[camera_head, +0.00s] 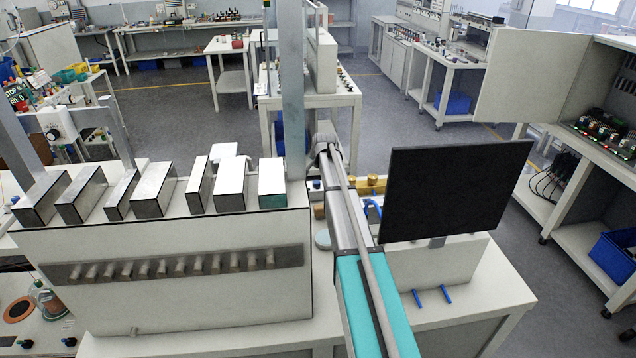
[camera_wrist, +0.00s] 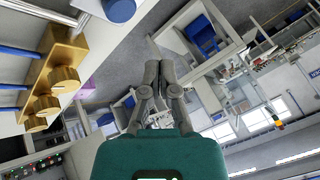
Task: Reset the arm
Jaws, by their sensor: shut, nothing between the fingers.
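My gripper (camera_wrist: 160,66) shows in the wrist view, pointing up the picture from its teal body. Its two grey fingers are together with nothing between them. The fingers are clear of the things around them in that view. In the head view my arm runs away from the camera, between the white cabinet and the black screen. I cannot make out the fingers there.
A white cabinet (camera_head: 170,310) with several metal blocks on top stands left of my arm. A black screen (camera_head: 455,190) stands close on the right. Brass knobs (camera_wrist: 62,79) are at the wrist view's left. Open floor (camera_head: 190,110) lies beyond the bench.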

